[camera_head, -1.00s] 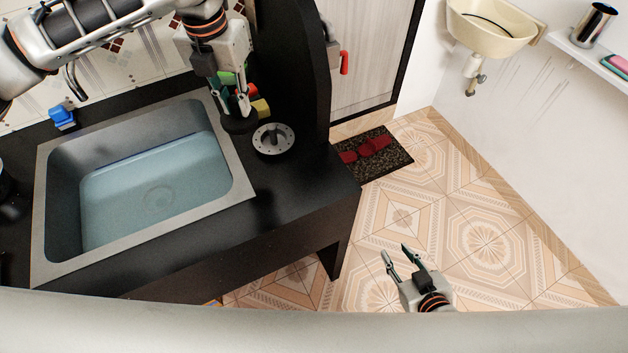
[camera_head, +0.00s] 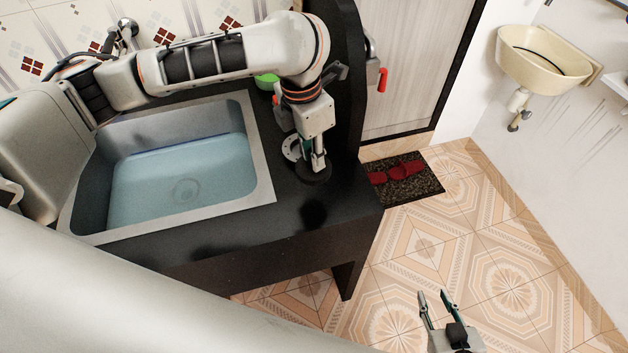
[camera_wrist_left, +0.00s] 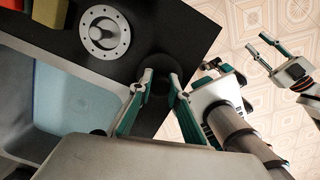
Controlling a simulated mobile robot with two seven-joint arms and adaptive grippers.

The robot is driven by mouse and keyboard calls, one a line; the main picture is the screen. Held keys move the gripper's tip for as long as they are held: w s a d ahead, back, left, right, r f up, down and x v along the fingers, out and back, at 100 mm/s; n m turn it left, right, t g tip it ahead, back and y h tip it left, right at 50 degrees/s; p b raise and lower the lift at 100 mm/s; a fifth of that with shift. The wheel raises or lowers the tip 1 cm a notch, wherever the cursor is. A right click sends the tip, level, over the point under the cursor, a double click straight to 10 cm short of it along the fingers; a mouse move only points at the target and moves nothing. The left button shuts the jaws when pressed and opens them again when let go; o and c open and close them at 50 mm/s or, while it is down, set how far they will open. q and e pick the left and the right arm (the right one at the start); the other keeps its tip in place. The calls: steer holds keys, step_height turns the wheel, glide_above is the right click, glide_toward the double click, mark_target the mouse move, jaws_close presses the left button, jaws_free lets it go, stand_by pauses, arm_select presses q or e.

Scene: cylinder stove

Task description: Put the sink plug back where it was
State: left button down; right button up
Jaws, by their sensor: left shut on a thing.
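My left gripper (camera_head: 319,162) is shut on the black round sink plug (camera_head: 313,174), over the counter right of the sink. In the left wrist view the dark plug (camera_wrist_left: 160,88) shows between the fingertips. I cannot tell whether it touches the counter. A metal strainer disc with holes (camera_wrist_left: 105,32) lies on the counter beside it; the left gripper partly hides this disc (camera_head: 291,148) in the head view. My right gripper (camera_head: 437,303) is open and empty above the floor.
The black counter (camera_head: 240,228) has a free strip at its front right. A green thing (camera_head: 267,79) stands behind the left gripper. A tall black panel (camera_head: 348,60) rises at the counter's right end. A doormat with red slippers (camera_head: 404,178) lies on the floor.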

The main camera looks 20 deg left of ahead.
mark_target(308, 155)
arm_select(q)
step_height(308, 155, down, 8)
steer(key=shift+f+b, duration=0.25)
steer(key=shift+b, duration=0.55)
steer(key=shift+r, duration=0.1)
steer(key=c, duration=1.9)
jaws_free()
steer(key=r+p, duration=0.1)
steer(key=r, duration=0.7)
steer(key=s+a+r+p, duration=0.1)
steer(key=r, duration=0.3)
steer(key=shift+p, duration=0.35)
steer(key=shift+s+f, duration=0.1)
steer(key=shift+s, duration=0.05)
